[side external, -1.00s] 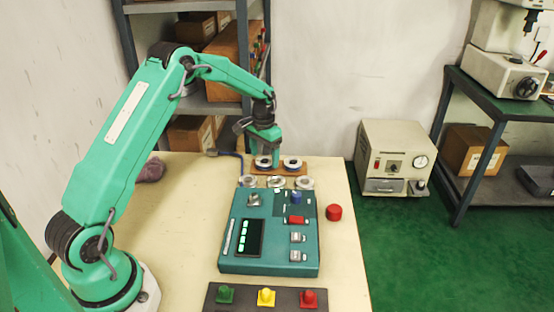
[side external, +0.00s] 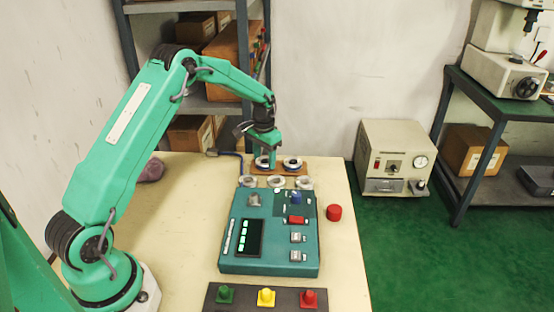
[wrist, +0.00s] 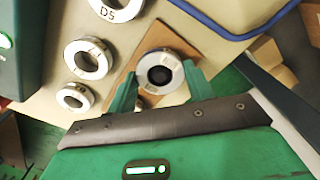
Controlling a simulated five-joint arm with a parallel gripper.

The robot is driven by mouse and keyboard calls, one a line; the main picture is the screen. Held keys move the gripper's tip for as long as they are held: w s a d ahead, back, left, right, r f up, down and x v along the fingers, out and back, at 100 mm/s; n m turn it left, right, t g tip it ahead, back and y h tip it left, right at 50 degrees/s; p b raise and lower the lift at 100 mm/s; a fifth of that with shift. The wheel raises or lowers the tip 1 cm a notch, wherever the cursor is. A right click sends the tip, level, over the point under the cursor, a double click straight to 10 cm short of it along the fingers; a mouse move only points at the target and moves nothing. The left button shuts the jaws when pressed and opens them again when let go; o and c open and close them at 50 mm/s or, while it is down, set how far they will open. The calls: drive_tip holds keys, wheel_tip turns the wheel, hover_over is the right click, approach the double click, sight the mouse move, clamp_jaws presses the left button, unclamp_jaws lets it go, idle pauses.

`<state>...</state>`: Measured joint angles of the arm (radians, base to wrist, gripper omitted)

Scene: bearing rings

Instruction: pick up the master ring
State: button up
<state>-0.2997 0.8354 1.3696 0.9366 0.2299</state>
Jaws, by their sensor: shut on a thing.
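A silver ring with a dark centre (wrist: 160,72), which I take as the master ring, sits on a small brown board (wrist: 183,42). My gripper (wrist: 162,85) has one finger on each side of this ring and is shut on it. In the side view my gripper (side external: 268,162) is down at the left ring (side external: 261,163) on the brown board (side external: 279,172), partly covering it. I cannot tell whether the ring is clear of the board. A second ring (side external: 292,163) lies on the board to the right.
Three loose rings (side external: 276,182) lie in a row before the board; one reads D5 in the wrist view (wrist: 115,10). A teal control box (side external: 270,255) is nearer, with a red knob (side external: 334,212) to its right.

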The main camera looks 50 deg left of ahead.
drive_tip(key=shift+r, duration=0.15)
drive_tip(key=shift+r, duration=0.35)
wheel_tip(320, 180, up, 3)
drive_tip(key=shift+r, duration=0.1)
drive_tip(key=s+d+r, duration=0.2)
drive_tip(key=d+r, duration=0.5)
drive_tip(key=d, duration=0.4)
drive_tip(key=shift+s+d, duration=0.15)
drive_tip(key=shift+s, duration=0.25)
drive_tip(key=s, duration=0.4)
drive_tip(key=s+d, duration=0.1)
drive_tip(key=s, duration=0.3)
drive_tip(key=s+d, duration=0.1)
drive_tip(key=s, duration=0.3)
drive_tip(key=shift+s+d, duration=0.1)
drive_tip(key=shift+d, duration=0.15)
drive_tip(key=shift+f, duration=0.2)
drive_tip(key=shift+f, duration=1.9)
